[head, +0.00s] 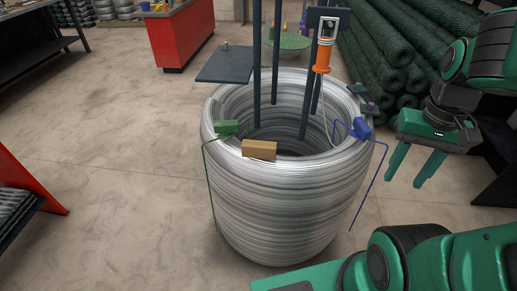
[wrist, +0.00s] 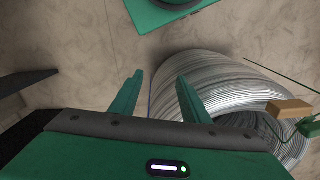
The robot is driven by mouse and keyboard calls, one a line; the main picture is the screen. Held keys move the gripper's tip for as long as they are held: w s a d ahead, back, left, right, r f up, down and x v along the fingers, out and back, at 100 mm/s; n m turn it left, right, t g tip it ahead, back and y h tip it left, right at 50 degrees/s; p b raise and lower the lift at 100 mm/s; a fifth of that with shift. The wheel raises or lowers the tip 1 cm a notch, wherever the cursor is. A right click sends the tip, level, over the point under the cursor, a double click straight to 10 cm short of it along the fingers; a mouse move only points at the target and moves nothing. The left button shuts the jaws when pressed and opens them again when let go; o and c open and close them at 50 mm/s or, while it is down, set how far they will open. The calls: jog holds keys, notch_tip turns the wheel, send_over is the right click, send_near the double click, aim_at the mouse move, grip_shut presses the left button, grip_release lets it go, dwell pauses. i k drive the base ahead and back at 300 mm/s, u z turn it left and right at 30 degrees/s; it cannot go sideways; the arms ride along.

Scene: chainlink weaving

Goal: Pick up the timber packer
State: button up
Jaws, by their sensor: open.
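The timber packer looks to be the light-brown wooden block (head: 259,149) lying on the near part of the top rim of a big wire coil (head: 275,215). The block also shows at the right of the wrist view (wrist: 289,107). My gripper (head: 406,183) hangs to the right of the coil in the head view, apart from it and from the block. Its two green fingers are spread with nothing between them; in the wrist view the fingertips (wrist: 160,77) point at the floor and the coil's side.
On the coil's rim sit a green block (head: 227,127) and a blue block (head: 361,129), with thin bent rods. Dark posts (head: 257,70) rise inside the coil, and an orange-handled tool (head: 323,58) hangs there.

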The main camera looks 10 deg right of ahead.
aim_at(250, 148)
jog(key=u, duration=0.95)
jog(key=k, duration=1.25)
jog(key=z, duration=0.45)
jog(key=i, duration=1)
jog(key=u, duration=0.05)
